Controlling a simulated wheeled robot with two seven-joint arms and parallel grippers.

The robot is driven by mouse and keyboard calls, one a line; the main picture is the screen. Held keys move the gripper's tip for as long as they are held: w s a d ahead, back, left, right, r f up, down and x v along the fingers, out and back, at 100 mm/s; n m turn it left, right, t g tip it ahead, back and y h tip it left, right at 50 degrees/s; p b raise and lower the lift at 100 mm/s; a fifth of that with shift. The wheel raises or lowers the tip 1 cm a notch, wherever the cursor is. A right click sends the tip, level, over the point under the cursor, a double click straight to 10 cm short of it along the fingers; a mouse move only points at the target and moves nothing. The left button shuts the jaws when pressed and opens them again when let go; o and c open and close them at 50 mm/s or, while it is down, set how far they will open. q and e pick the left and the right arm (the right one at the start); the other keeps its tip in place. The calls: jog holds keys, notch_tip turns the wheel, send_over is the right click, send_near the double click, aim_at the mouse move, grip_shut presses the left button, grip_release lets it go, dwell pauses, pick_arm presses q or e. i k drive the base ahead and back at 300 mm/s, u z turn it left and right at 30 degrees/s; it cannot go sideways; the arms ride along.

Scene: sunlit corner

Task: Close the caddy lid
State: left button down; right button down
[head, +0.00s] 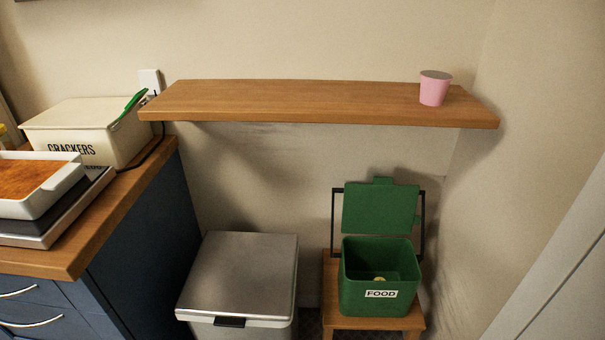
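The green food caddy (365,299) stands on a small wooden stool at the lower right, with a white FOOD label on its front. Its green lid (380,209) is open and stands upright at the back of the caddy, with a tab on its upper edge. A dark handle (422,222) rises around the lid on both sides. Something small and pale lies inside the caddy. Neither of my grippers is in view.
A wooden shelf (300,102) with a pink cup (435,88) runs along the wall above the caddy. A grey lidded bin (240,272) stands left of the stool (375,324). A blue cabinet (140,250) with a wooden top is at left. A wall is close on the right.

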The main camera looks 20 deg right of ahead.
aim_at(381, 207)
jog(key=u, duration=1.75)
jog(key=i, duration=0.35)
jog(key=z, duration=3.75)
